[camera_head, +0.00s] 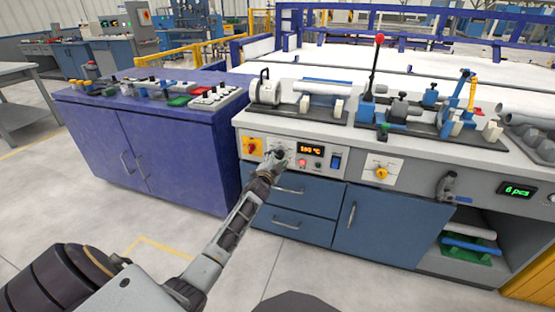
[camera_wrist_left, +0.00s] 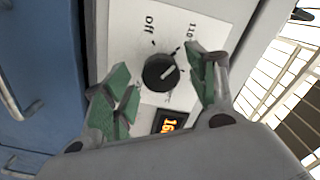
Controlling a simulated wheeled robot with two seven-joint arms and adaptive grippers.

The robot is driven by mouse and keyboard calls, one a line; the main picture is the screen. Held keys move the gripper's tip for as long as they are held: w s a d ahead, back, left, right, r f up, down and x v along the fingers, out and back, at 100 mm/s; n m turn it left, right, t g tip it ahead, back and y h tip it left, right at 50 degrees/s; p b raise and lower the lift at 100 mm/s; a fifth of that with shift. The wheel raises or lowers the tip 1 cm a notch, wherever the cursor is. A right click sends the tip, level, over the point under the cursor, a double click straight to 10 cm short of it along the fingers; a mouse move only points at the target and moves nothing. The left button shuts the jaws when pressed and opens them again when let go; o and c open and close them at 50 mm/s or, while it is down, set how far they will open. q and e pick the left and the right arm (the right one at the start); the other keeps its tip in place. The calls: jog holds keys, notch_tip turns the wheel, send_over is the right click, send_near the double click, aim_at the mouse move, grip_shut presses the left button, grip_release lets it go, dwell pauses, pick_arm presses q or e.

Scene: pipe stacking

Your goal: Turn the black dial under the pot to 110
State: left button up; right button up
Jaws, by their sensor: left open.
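The black dial (camera_wrist_left: 160,72) sits on a white plate with "Off" and "110" marks. Its light pointer line points toward the right-hand finger in the left wrist view. My left gripper (camera_wrist_left: 158,82) is open, its green-padded fingers on either side of the dial; I cannot tell whether they touch it. In the head view my left gripper (camera_head: 273,161) is at the front panel and largely covers the dial. The pot (camera_head: 265,88), pale with a black handle, stands on the bench above. My right gripper is not in view.
An orange display (camera_head: 311,149) is right of the dial; its first digits look like "16" in the wrist view. A yellow plate with a red switch (camera_head: 251,147) is to the left. A blue rocker switch (camera_head: 336,162) and another dial plate (camera_head: 381,170) are farther right.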

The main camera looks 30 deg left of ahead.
pick_arm(q)
jog(key=shift+s, duration=0.15)
jog(key=v, duration=1.1)
jog(key=shift+s, duration=0.3)
dwell(0.4)
dwell(0.7)
